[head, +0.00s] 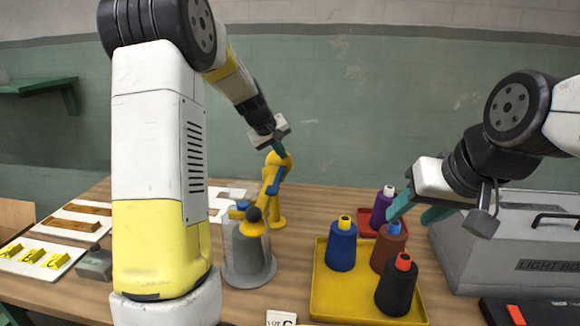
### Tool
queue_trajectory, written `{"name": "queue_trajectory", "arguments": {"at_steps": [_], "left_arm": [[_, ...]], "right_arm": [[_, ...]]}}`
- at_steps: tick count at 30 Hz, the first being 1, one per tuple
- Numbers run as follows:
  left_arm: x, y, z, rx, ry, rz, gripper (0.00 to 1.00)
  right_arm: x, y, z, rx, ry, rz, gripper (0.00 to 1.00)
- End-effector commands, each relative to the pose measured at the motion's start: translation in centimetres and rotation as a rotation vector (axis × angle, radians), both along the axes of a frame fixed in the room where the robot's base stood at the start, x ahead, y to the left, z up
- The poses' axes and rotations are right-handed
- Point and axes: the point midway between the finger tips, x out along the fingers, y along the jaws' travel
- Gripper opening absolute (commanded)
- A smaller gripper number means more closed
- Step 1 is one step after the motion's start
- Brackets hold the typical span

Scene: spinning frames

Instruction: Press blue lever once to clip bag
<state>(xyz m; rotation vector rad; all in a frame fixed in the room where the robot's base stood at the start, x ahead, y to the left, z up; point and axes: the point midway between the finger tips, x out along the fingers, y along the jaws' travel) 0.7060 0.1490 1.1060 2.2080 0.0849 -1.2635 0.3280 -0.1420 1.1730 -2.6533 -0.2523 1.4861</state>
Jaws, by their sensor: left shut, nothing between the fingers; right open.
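A yellow post-like device (278,205) stands on the table, with a blue part (274,184) along it that looks like the lever.
A yellow tray (322,290) holds blue, brown and black cones. A red tray (368,217) with a purple cone is behind it. A grey light box (510,245) stands right. White boards (40,256) and a grey block (95,263) lie left. A paper label (281,318) is at the front.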

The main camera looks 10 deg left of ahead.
Motion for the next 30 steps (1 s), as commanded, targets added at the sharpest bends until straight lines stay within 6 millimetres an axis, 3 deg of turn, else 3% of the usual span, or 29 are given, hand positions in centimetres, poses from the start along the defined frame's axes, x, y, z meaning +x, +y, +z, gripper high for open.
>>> {"name": "queue_trajectory", "arguments": {"at_steps": [10, 30], "left_arm": [[0.7, 0.0, 3.2, 0.001, -0.005, 0.001, 0.00], [0.6, 0.0, 3.5, 0.001, -0.005, 0.001, 0.00]], "right_arm": [[0.0, 0.0, 0.0, 0.000, 0.000, 0.000, 0.48], [0.0, 0.0, 0.0, 0.000, 0.000, 0.000, 0.48]]}}
